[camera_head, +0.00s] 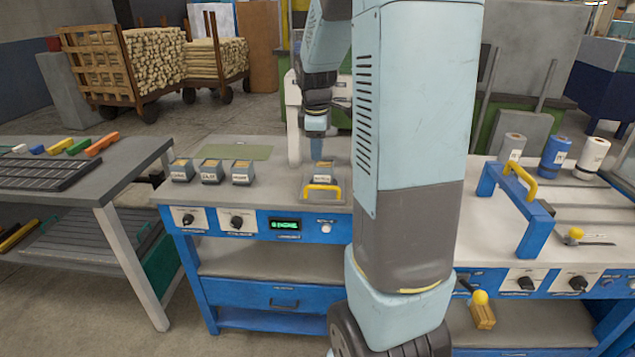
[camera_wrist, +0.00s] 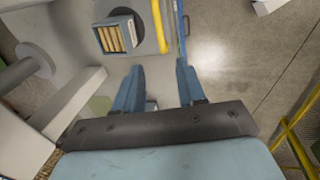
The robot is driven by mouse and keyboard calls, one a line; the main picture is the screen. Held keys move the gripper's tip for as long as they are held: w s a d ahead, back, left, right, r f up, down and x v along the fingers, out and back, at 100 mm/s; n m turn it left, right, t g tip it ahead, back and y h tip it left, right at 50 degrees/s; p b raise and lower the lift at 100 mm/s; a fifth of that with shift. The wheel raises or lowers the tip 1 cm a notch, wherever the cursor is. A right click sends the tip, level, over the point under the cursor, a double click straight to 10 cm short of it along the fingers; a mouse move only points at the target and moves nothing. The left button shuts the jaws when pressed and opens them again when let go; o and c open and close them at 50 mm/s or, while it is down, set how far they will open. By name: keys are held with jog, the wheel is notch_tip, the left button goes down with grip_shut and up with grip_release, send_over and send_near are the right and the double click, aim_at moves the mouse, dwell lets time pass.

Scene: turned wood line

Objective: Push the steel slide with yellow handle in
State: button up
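The steel slide (camera_head: 341,184) lies on the left workbench, partly hidden by my arm in the head view. Its yellow handle (camera_head: 322,188) is an arched bar at the bench's front side; it also shows in the wrist view (camera_wrist: 159,25), top centre. A small grey box (camera_wrist: 116,36) of wooden pieces stands beside the handle, behind it in the head view. My gripper (camera_head: 316,130) is above the bench, behind the handle in the head view. In the wrist view my gripper (camera_wrist: 160,68) has its two fingers apart with nothing between them, and the handle lies ahead of the tips, apparently untouched.
Several small grey boxes (camera_head: 211,171) stand along the bench left of the slide. A white machine post (camera_head: 293,135) rises behind it. Knobs and a lit display (camera_head: 286,225) line the bench front. Another yellow handle (camera_head: 520,180) sits on a blue frame at right.

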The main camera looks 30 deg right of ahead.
aim_at(317, 187)
jog(key=f, duration=0.4)
jog(key=w+d+f, duration=0.1)
jog(key=f, duration=0.3)
jog(key=w+f, duration=0.1)
jog(key=f, duration=0.3)
jog(key=shift+d+f, duration=0.15)
jog(key=shift+f, duration=0.2)
grip_shut()
